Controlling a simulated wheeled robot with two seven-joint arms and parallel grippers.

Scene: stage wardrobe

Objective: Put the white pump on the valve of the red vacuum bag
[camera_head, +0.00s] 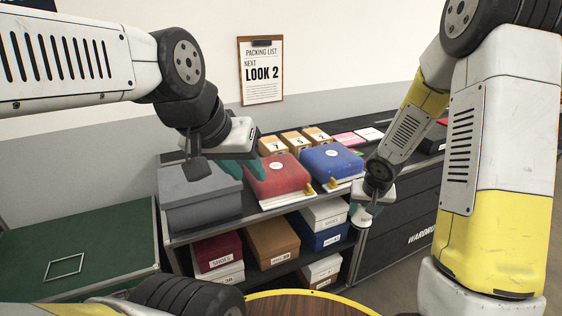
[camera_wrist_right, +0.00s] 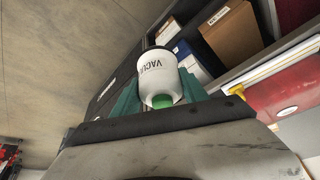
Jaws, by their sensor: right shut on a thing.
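The red vacuum bag (camera_head: 278,178) lies on the shelf top in the head view, its round white valve (camera_head: 276,164) facing up. In the right wrist view the red bag (camera_wrist_right: 300,90) and its valve (camera_wrist_right: 287,111) are at the right. My right gripper (camera_wrist_right: 160,95) is shut on the white pump (camera_wrist_right: 155,70), lettered "VACU…", with a green end. In the head view the pump (camera_head: 362,216) is low in front of the shelf, right of and apart from the red bag. My left gripper (camera_head: 240,170) is at the red bag's left side; its finger opening is unclear.
A blue bag (camera_head: 331,163) lies right of the red one. A grey box (camera_head: 200,200) stands at the left end. Small numbered boxes (camera_head: 293,142) are behind. Shoe boxes (camera_head: 273,243) fill the lower shelf. A green-topped surface (camera_head: 100,250) is at left.

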